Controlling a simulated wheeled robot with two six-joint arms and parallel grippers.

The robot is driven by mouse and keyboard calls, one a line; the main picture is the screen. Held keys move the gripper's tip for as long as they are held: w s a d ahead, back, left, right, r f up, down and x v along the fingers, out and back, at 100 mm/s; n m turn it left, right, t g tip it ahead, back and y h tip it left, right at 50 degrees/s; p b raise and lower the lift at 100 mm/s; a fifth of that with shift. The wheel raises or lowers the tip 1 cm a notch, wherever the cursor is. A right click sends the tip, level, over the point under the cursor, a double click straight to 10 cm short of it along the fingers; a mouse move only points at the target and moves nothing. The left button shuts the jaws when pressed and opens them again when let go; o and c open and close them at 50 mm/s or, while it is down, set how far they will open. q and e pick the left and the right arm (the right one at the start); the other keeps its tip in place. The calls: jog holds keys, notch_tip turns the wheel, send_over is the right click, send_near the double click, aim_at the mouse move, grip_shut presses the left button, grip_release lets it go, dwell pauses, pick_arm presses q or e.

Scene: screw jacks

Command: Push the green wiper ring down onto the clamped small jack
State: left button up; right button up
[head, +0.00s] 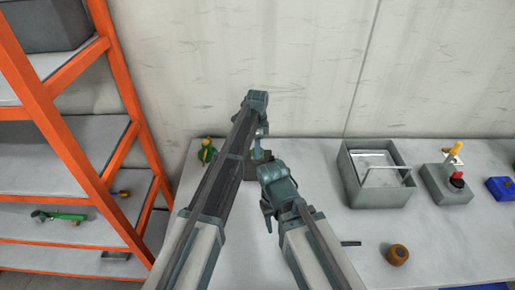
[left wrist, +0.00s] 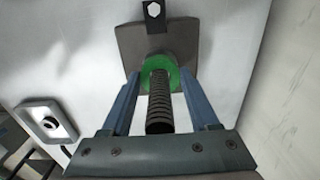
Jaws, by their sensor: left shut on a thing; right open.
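In the left wrist view the green wiper ring (left wrist: 158,70) is around the dark threaded screw of the small jack (left wrist: 160,112), at the screw's far end close to a grey block (left wrist: 187,43). My left gripper (left wrist: 158,80) is shut on the ring, one blue finger on each side. Whether the ring touches what is below it, I cannot tell. In the head view my left gripper (head: 262,130) points down over the bench, and my arms hide most of the jack. My right gripper (head: 268,215) is open and empty, lower in the picture.
A grey bin (head: 353,188) stands right of the arms, then a grey box with a red button (head: 457,180) and a blue box (head: 500,188). A brown round part (head: 397,255) lies in front. A green and yellow object (head: 206,152) is at the bench's left. An orange shelf (head: 65,135) stands left.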

pick_arm(q)
jog(key=shift+f+b, duration=0.55)
jog(key=shift+f, duration=0.15)
jog(key=shift+f, duration=0.1)
jog(key=shift+s, duration=0.1)
jog(key=o, duration=1.4)
jog(key=shift+s, duration=0.1)
jog(key=shift+r, duration=0.35)
jog(key=r+p, duration=1.3)
jog(key=shift+w+r+p, duration=0.15)
jog(key=shift+w+p, duration=0.05)
jog(key=shift+p, duration=0.15)
